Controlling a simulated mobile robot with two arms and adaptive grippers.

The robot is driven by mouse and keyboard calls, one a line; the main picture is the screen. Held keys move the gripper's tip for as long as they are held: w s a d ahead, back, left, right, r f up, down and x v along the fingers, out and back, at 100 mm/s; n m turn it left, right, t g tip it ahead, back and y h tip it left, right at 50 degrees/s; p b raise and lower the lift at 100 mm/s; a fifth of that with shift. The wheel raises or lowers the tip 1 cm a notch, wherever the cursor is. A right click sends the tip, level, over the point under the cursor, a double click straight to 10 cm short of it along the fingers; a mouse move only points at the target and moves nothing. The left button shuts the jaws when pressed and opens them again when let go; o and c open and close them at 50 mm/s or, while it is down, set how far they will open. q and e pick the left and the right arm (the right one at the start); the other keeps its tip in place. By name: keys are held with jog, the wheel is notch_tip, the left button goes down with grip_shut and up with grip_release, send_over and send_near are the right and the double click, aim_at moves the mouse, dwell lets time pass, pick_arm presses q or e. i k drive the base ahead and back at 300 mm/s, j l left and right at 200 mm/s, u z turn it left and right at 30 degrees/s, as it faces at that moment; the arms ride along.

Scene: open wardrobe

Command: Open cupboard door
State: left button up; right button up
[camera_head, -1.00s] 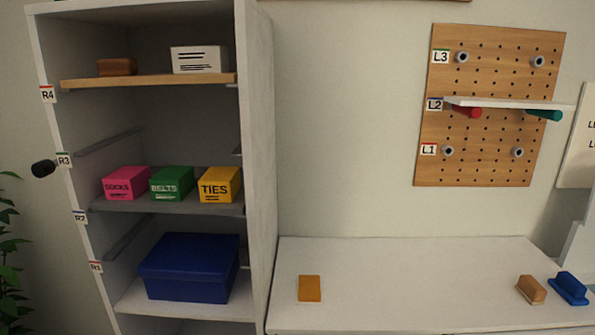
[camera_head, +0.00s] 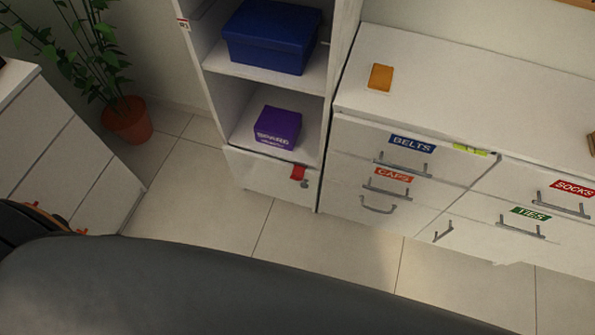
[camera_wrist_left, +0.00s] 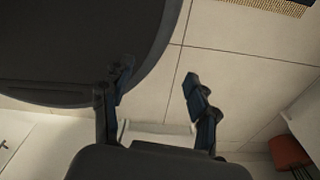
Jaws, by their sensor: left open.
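In the head view, a low white front (camera_head: 262,172) closes the bottom of the open wardrobe, with a red tag and a small dark knob or lock near its right top corner. A white drawer unit (camera_head: 400,112) stands to its right. One front low on that unit has a slanted handle (camera_head: 443,232). All these fronts look shut; I cannot tell which one is the cupboard door. My left gripper (camera_wrist_left: 158,80) shows in the left wrist view, open and empty over the tiled floor, apart from any handle. My right gripper is not in view.
A purple box (camera_head: 278,128) and a blue box (camera_head: 270,38) sit on the wardrobe shelves. A potted plant (camera_head: 127,120) stands left of the wardrobe, near another white cabinet (camera_head: 75,165). The tiled floor (camera_head: 200,205) before the wardrobe is clear.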

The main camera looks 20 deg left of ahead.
aim_at(267, 176)
jog(key=u, duration=0.85)
